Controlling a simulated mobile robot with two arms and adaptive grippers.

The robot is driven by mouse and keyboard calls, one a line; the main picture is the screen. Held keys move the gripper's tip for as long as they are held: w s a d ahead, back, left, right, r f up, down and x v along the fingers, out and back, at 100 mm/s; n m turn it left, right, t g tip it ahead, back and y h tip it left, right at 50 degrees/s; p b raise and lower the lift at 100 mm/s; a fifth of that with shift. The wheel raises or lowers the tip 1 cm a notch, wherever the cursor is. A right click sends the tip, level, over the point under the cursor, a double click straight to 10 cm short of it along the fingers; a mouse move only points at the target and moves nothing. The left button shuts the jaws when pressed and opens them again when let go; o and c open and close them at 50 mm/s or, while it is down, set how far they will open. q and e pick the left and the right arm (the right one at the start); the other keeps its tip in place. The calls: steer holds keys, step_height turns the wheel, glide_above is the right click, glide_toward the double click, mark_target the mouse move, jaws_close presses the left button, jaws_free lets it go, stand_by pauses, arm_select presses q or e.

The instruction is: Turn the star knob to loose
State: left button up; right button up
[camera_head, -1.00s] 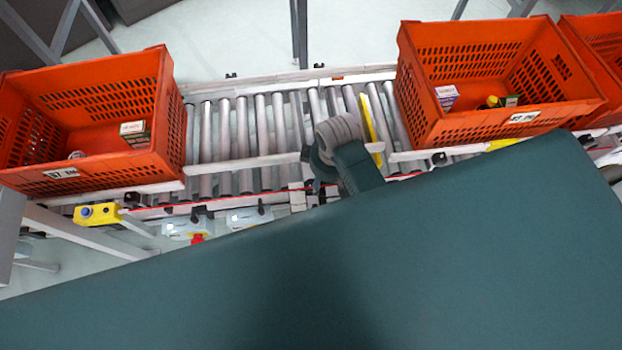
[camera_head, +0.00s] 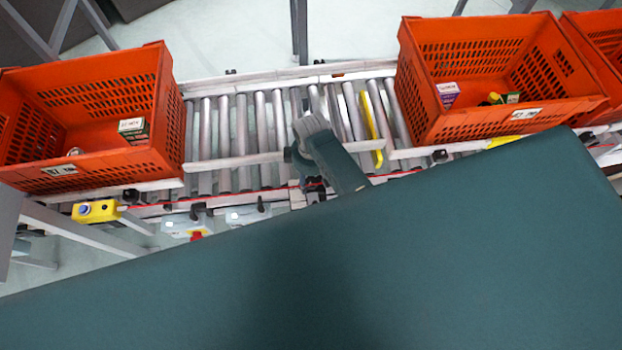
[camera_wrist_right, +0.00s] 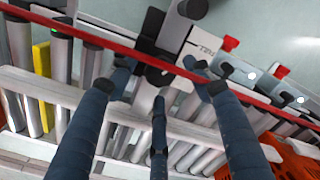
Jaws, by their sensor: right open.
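In the right wrist view a dark knob-like part (camera_wrist_right: 158,74) sits at the rail beside a white labelled block (camera_wrist_right: 200,46). It looks like the star knob, but its lobes cannot be made out. My right gripper (camera_wrist_right: 157,72) is open, with its dark blue fingers spread around this part. Whether they touch it cannot be told. In the head view my right gripper (camera_head: 314,188) is at the near edge of the roller conveyor, partly hidden by my own arm. The knob is hidden there. My left gripper is not in view.
A red strip (camera_wrist_right: 85,39) crosses the wrist view close to the fingers. Orange totes (camera_head: 95,160) and (camera_head: 470,128) stand on the conveyor at left and right, with bare rollers (camera_head: 240,140) between them. A yellow button box (camera_head: 97,211) and grey switch boxes (camera_head: 187,225) hang along the near side.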

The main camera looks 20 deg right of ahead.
steer(key=shift+f, duration=0.7)
steer(key=c, duration=1.1)
steer(key=shift+c, duration=0.2)
